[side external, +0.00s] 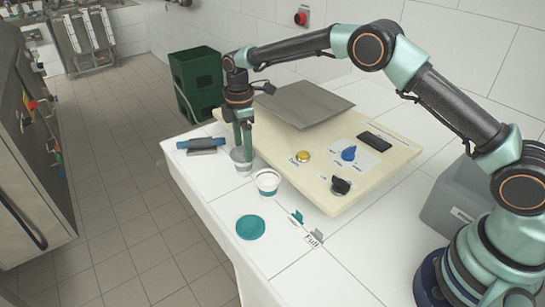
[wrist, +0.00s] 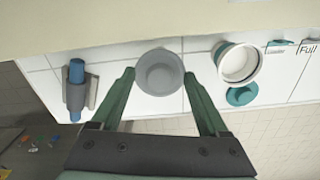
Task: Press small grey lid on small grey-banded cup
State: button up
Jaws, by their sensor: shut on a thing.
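My gripper (wrist: 158,76) points down at the far left corner of the white counter, with its two green fingers closed on the rim of a round grey lid (wrist: 160,72). In the side view my gripper (side external: 243,146) is right at the top of the small grey-banded cup (side external: 243,168), which stands upright on the counter. The lid is at the cup's mouth, and the fingertips partly cover it. I cannot tell whether the lid is fully seated. In the wrist view the lid hides the cup below.
A teal-banded cup (side external: 267,182) stands close by on the right, with a teal lid (side external: 250,227) flat nearer the front edge. A blue cylinder on a grey holder (side external: 203,146) lies to the left. A cream board (side external: 345,196) with knobs is behind. A "Full" label (side external: 313,240) marks the counter.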

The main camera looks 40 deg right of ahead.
jog(key=o, duration=1.2)
jog(key=shift+c, duration=0.2)
notch_tip(320, 180, up, 12)
jog(key=shift+r, duration=0.1)
